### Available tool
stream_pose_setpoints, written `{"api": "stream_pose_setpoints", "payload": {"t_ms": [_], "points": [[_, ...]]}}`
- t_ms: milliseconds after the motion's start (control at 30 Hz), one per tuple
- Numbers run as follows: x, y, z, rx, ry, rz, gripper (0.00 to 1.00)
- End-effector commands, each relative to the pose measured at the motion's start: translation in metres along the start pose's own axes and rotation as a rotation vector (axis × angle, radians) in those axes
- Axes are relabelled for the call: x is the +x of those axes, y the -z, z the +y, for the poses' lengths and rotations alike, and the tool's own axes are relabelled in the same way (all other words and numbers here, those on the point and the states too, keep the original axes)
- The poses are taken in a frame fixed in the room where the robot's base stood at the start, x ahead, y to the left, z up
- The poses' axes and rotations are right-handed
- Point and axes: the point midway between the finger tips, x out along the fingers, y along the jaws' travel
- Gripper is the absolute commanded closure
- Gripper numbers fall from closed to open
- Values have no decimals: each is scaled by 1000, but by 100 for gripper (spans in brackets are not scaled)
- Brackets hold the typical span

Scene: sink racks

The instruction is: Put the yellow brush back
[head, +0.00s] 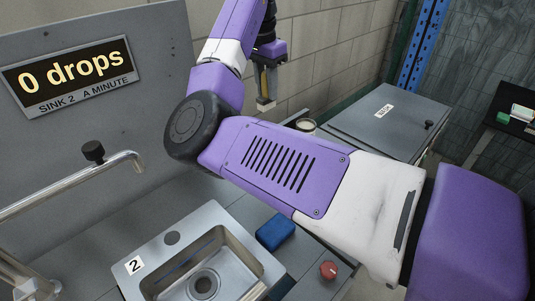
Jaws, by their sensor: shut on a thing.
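My gripper (266,101) hangs near the back wall, at the upper middle of the head view, pointing down. Its fingers are shut on a slim yellowish piece, which I take to be the yellow brush (270,80). It is small and mostly covered by the fingers, so its bristles and tilt cannot be told. A round, pale-rimmed cup (306,125) stands on the counter to the lower right of the gripper, partly behind my arm. The gripper is above and apart from it.
A steel sink (185,262) marked 2 and a tap (75,185) are at the lower left. A blue sponge-like block (275,232) and a red knob (328,270) lie right of the sink. A grey lidded box (390,118) stands at the back right.

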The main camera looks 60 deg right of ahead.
Motion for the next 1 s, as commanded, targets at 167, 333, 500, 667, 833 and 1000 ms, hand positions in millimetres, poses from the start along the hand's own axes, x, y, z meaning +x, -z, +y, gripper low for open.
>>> {"api": "stream_pose_setpoints", "payload": {"t_ms": [167,333,500,667,833,1000], "points": [[33,-4,2,11,-8,1,100],[76,-9,2,9,-8,2,100],[112,-15,2,8,-5,-1,100],[141,-18,1,9,-3,-1,100],[154,-20,1,9,-2,-1,100],[168,-22,1,8,-3,-2,100]]}}
